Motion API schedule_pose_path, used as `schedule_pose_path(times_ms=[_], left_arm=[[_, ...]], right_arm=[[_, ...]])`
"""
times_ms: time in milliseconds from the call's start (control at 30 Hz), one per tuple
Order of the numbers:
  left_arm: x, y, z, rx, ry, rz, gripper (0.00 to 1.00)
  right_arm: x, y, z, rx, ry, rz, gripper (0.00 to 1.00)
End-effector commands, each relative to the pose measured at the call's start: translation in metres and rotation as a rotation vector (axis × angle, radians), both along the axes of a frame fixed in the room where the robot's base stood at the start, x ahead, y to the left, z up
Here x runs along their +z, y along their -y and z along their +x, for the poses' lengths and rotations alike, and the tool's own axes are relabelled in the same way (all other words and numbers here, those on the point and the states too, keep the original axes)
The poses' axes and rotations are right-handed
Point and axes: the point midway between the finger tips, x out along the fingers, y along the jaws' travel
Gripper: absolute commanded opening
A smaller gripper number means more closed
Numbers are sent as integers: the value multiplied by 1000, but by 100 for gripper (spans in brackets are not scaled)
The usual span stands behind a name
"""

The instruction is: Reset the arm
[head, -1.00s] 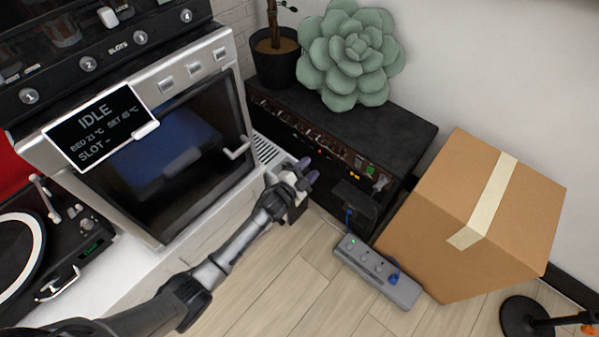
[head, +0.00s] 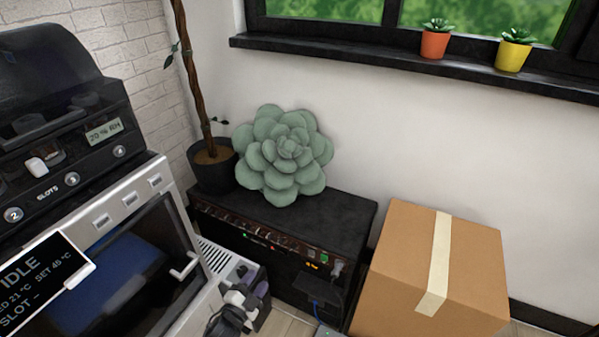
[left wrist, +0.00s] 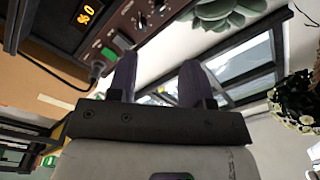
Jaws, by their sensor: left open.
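My left gripper (head: 254,291) is low in the middle of the head view, in front of the black amplifier (head: 320,222) and beside the printer-like machine (head: 130,262). In the left wrist view its two dark fingers (left wrist: 157,82) stand apart with nothing between them. The amplifier's control panel (left wrist: 140,22) shows at the top left of that view, with an orange display and a plugged cable. I cannot tell from the head view how far the fingers are from the amplifier. My right gripper does not show.
A taped cardboard box (head: 430,270) stands right of the amplifier. Two small pots, orange (head: 434,43) and yellow (head: 512,54), stand on the windowsill. Pale floor shows at the bottom.

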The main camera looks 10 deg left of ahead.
Motion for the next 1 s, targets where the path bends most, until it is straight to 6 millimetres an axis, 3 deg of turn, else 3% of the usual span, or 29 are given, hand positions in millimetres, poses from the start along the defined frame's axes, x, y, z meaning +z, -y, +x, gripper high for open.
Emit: schedule_pose_path(times_ms=[167, 367, 467, 633, 767, 867, 1000], left_arm=[[-6, -4, 1, 27, -43, -24, 46], [-42, -33, -1, 223, -295, -80, 46], [-40, -44, -5, 343, -422, -142, 46], [-7, -48, -21, 505, -591, -275, 46], [37, -38, -48, 577, -713, -387, 46], [77, -23, -92, 603, -833, -459, 46], [139, -1, -171, 582, -977, -516, 46]], right_arm=[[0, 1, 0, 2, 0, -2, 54], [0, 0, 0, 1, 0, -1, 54], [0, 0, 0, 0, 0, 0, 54], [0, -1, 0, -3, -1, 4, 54], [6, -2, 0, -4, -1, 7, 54], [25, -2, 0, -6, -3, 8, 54], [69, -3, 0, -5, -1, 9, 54]])
